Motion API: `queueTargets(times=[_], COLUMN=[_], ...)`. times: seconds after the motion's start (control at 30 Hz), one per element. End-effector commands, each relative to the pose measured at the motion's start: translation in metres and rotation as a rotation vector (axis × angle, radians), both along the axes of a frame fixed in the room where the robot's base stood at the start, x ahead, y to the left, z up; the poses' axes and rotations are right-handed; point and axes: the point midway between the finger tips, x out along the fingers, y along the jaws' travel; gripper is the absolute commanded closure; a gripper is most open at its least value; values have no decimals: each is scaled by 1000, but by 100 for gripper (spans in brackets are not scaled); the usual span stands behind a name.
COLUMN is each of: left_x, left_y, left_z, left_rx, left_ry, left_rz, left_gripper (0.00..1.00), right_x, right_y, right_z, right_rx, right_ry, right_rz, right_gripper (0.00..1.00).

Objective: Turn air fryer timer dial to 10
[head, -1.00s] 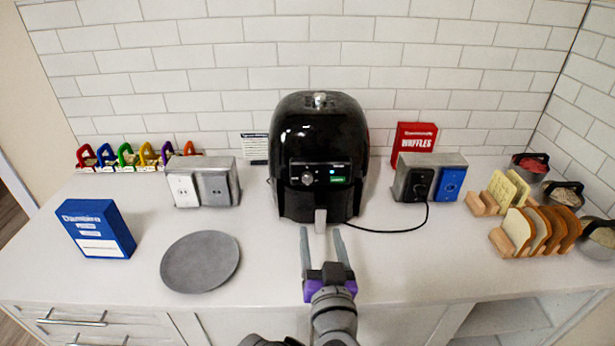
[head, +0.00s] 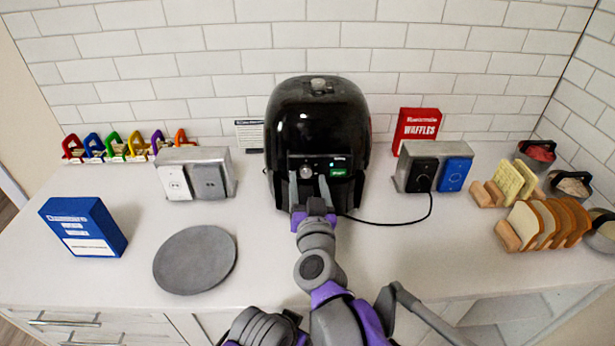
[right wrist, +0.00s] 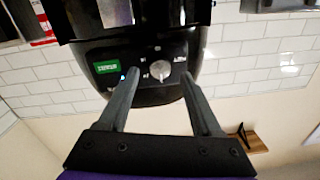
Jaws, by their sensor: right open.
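The black air fryer (head: 318,115) stands against the tiled wall in the middle of the counter. Its round silver timer dial (head: 306,172) is on the front panel, beside a green label (head: 339,172). The dial also shows in the right wrist view (right wrist: 160,70), where the picture is upside down. My right gripper (head: 309,180) is open in front of the panel, its fingers pointing at the air fryer. In the right wrist view the fingertips (right wrist: 160,75) lie on either side of the dial, with nothing held; contact cannot be told. My left gripper is not in view.
A grey plate (head: 196,260) and a blue box (head: 84,232) lie to the left. Outlet boxes (head: 200,175) flank the air fryer on both sides. A black cord (head: 395,222) crosses the counter to the right outlets. Bread slices (head: 530,225) stand at the right.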

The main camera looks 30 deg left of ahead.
Motion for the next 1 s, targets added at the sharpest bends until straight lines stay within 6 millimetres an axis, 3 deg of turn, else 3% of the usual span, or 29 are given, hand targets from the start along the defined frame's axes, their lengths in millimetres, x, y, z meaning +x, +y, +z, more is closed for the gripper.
queueTargets(times=[0.17, 0.47, 0.83, 1.0], left_x=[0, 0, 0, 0], left_y=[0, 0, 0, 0], left_z=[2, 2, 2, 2], left_rx=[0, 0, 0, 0], left_ry=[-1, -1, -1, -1], left_rz=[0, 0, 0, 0], left_gripper=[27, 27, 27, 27], right_x=[12, 14, 13, 13], right_y=[8, 9, 9, 9], right_z=[0, 0, 0, 0], right_rx=[0, 0, 0, 1], right_ry=[0, 0, 0, 1], right_rz=[-1, 0, 0, 0], right_gripper=[34, 34, 100, 100])
